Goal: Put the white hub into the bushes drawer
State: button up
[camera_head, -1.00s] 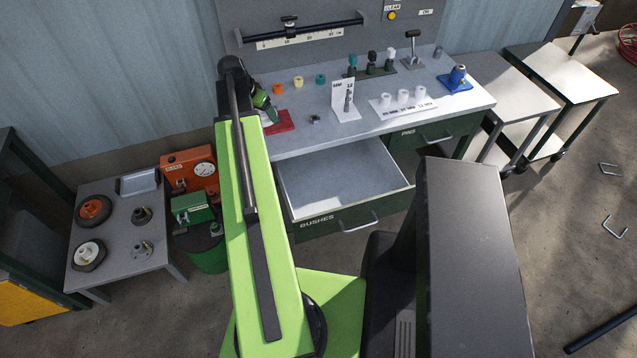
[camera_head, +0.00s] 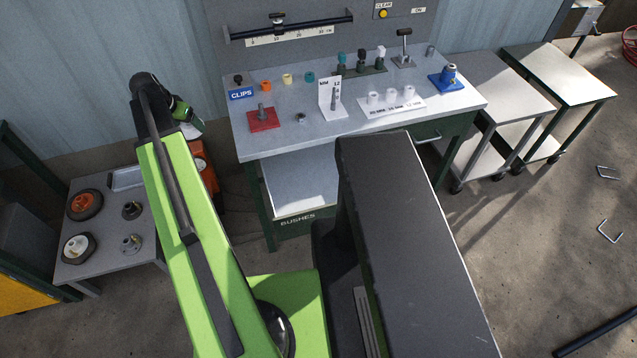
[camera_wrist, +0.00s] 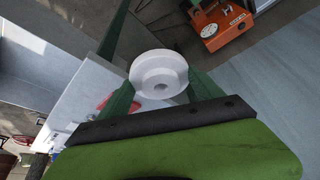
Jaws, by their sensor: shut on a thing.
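My gripper (camera_wrist: 160,95) is shut on the white hub (camera_wrist: 158,72), a round flanged piece with a centre hole, held between two green fingers in the wrist view. In the head view my gripper (camera_head: 190,122) is off the bench's left end, and the white hub (camera_head: 191,131) shows small below it. The bushes drawer (camera_head: 297,218) is pulled open under the bench, to the right of and nearer than my gripper. Its light interior is empty where visible; my own dark body hides its right part.
The workbench (camera_head: 275,142) carries a red plate (camera_head: 264,122), a clips label (camera_head: 241,94) and a white block stand (camera_head: 388,108). A low table (camera_head: 105,250) with two wheels stands at left. An orange gauge box (camera_wrist: 219,22) is near the gripper.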

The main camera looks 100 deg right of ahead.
aim_at(328, 199)
jog(key=k, duration=1.55)
jog(key=u, duration=0.15)
